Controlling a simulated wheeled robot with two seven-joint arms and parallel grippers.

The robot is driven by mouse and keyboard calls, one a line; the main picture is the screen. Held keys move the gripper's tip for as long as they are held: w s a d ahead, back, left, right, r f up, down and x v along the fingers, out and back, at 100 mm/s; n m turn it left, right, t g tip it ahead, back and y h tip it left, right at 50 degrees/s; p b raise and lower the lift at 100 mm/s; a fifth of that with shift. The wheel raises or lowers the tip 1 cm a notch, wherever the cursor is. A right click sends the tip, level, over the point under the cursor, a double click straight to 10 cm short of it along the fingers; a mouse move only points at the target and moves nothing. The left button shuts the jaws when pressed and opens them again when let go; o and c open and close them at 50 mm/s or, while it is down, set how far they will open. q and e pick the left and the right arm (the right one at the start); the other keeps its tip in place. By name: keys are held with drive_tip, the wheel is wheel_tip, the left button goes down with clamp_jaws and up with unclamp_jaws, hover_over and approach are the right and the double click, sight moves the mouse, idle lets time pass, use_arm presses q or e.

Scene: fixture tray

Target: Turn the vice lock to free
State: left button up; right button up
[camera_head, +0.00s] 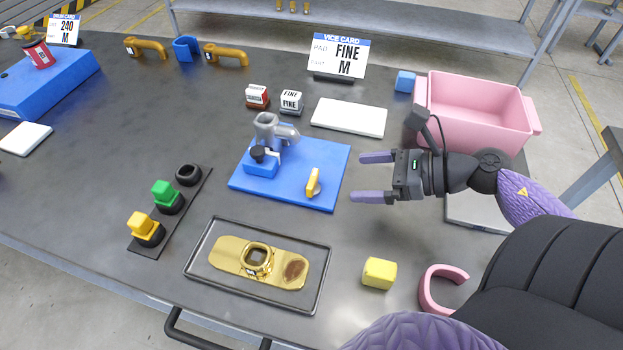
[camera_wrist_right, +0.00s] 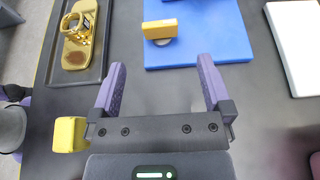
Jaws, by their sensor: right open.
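The vice (camera_head: 268,140) is a grey and blue device on a blue base plate (camera_head: 325,165) in the middle of the table. The vice lock (camera_head: 314,183) is a small yellow lever near the plate's front right part; it also shows in the right wrist view (camera_wrist_right: 160,28), above the fingers. My right gripper (camera_head: 375,177) is open and empty, to the right of the blue plate and apart from the lever. Its two purple fingers point left toward the plate. In the right wrist view the space between the fingertips (camera_wrist_right: 161,78) is bare table. My left gripper is out of view.
A pink bin (camera_head: 475,108) stands at the right behind my right arm. A gold part lies in a dark-edged tray (camera_head: 193,268) in front. A yellow cube (camera_head: 379,273) and a pink C-shaped piece (camera_head: 430,292) lie near the front edge. A vice card (camera_head: 338,57) stands behind.

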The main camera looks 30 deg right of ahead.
sight(315, 179)
drive_tip(key=shift+w+a+f, duration=0.25)
drive_tip(key=b+x, duration=0.1)
drive_tip(key=x, duration=0.8)
drive_tip(key=shift+r, duration=0.15)
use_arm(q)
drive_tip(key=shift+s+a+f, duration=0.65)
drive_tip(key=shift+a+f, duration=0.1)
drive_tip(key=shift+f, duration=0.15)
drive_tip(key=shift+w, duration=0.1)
use_arm(e)
drive_tip(key=shift+c, duration=0.3)
